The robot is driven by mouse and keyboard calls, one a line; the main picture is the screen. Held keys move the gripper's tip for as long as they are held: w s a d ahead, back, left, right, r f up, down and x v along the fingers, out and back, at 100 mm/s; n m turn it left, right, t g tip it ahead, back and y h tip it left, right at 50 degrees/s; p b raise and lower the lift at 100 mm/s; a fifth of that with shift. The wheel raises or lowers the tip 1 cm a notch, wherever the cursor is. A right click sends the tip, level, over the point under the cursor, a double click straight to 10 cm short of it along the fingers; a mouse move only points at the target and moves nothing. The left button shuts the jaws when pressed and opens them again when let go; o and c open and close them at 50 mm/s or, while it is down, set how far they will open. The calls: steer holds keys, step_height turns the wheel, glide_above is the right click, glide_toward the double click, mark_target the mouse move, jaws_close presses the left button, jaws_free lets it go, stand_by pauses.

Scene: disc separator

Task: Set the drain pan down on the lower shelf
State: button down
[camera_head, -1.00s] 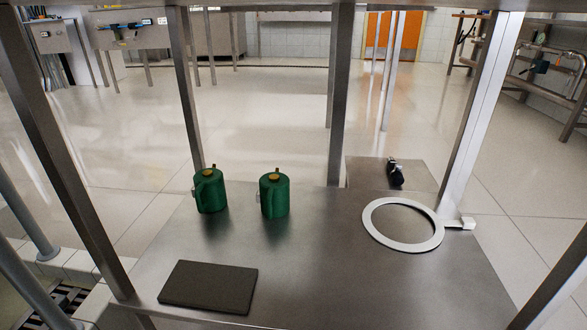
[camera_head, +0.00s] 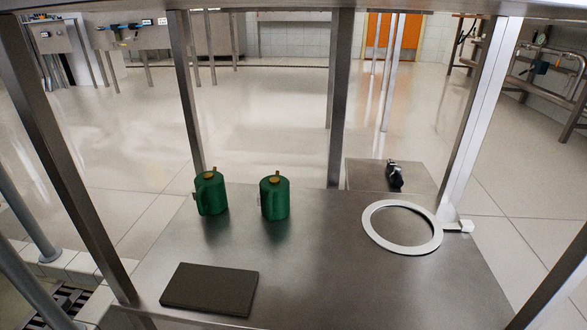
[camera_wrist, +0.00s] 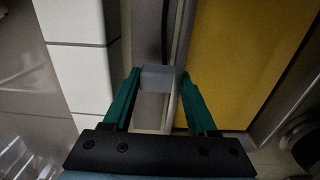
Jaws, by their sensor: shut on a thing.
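My gripper (camera_wrist: 158,75) shows only in the wrist view, with its two green fingers on either side of a small grey block-like piece (camera_wrist: 156,79). This piece looks like a grip of the drain pan. The pan's body cannot be made out clearly. The lower shelf (camera_head: 330,275) is a steel sheet between metal legs in the head view. Neither my gripper nor a held pan shows there.
On the shelf, two green cans (camera_head: 275,198) stand at the back, a dark flat mat (camera_head: 210,289) lies front left, and a pale ring (camera_head: 378,235) lies right. A small black object (camera_head: 395,175) sits behind. The shelf's front middle is clear.

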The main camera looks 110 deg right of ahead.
steer(key=shift+r+p, duration=1.95)
steer(key=shift+r, duration=0.45)
